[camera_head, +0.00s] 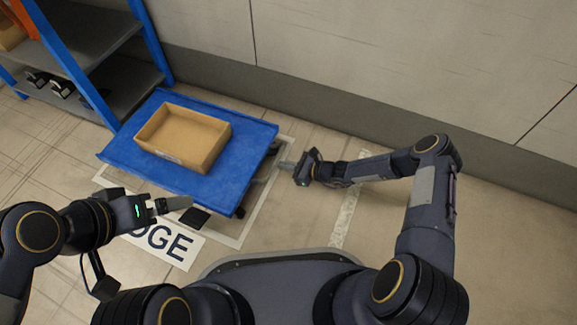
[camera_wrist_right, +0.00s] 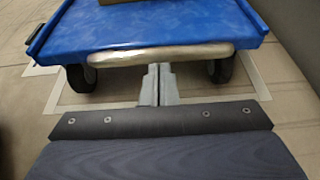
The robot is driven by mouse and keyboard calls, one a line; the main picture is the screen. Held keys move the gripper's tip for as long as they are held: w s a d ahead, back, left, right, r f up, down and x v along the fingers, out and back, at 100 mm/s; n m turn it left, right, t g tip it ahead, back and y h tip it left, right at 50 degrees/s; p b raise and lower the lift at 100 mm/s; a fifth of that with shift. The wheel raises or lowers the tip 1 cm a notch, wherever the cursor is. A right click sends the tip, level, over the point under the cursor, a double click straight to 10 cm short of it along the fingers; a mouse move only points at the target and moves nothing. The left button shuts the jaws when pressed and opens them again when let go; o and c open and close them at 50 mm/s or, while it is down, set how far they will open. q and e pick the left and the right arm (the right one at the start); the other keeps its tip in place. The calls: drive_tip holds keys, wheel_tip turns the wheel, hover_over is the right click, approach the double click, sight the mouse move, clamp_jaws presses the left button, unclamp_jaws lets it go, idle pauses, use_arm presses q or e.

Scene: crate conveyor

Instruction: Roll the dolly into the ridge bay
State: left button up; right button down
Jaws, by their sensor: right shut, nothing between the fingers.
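The blue dolly (camera_head: 225,179) bears an open cardboard box (camera_head: 217,150). It stands partly over a white-outlined floor bay (camera_head: 240,240) with the floor label "DGE" (camera_head: 165,244) showing, its start hidden by my left arm. My right gripper (camera_head: 285,165) is at the dolly's right edge. In the right wrist view its shut, empty fingers (camera_wrist_right: 158,85) point at the dolly's pale lower edge (camera_wrist_right: 160,55), between two black wheels; I cannot tell whether they touch. My left gripper (camera_head: 175,203) is by the dolly's near edge, above the label; its jaw state is unclear.
A blue-framed shelf (camera_head: 110,85) with dark items stands close behind the dolly at the left. A wall (camera_head: 400,60) runs along the back. A pale worn floor strip (camera_head: 347,215) lies right of the bay, with open floor beyond it.

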drive_tip(key=s+d+p, duration=0.1)
drive_tip(key=s+d, duration=0.3)
drive_tip(key=d, duration=0.4)
drive_tip(key=shift+s, duration=0.2)
idle(0.6)
drive_tip(key=shift+d, duration=0.1)
